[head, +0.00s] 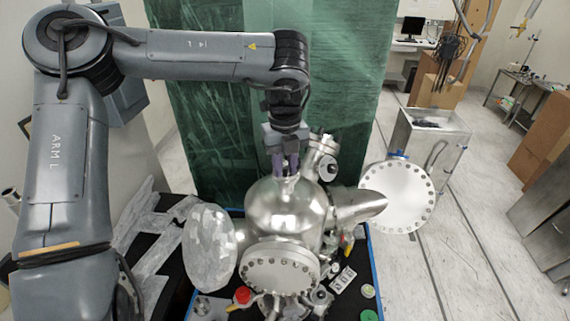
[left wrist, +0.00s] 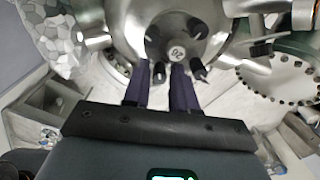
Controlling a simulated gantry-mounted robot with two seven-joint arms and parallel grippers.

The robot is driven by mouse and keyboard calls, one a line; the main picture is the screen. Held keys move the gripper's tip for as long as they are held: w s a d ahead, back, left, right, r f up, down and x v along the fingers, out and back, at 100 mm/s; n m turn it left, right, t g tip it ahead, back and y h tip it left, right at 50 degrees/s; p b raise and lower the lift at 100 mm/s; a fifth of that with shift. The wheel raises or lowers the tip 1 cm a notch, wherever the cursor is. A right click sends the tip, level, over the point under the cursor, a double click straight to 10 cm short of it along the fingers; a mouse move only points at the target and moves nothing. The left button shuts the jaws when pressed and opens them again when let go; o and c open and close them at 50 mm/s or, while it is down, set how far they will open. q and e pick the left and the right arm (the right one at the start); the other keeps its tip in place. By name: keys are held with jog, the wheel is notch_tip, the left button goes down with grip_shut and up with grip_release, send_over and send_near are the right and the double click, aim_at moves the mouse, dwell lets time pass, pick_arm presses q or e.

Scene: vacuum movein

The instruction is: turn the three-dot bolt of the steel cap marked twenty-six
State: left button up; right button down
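The steel cap (left wrist: 178,52), marked with what looks like 26 upside down, sits on the shiny round vessel in the left wrist view. Several dark bolts stand around its edge. One bolt (left wrist: 159,73) shows in the gap between the fingertips of my left gripper (left wrist: 161,68); I cannot tell whether the fingers touch it. Another bolt (left wrist: 197,70) is just right of the right finger. The dots on the bolts are too small to read. In the head view my left gripper (head: 285,165) points down at the vessel's top (head: 285,207), its fingers apart. My right gripper is not in view.
A bolted flange (head: 280,268) faces front. A foil-covered disc (head: 210,248) is at left, a large bolted disc (head: 397,196) at right. An angled port (head: 322,155) rises close right of my left gripper. Small parts lie on the dark blue-edged table.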

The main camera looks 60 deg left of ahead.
aim_at(285, 166)
pick_arm(q)
jog(key=shift+o, duration=1.1)
notch_tip(285, 166, up, 11)
jog(key=shift+f, duration=0.1)
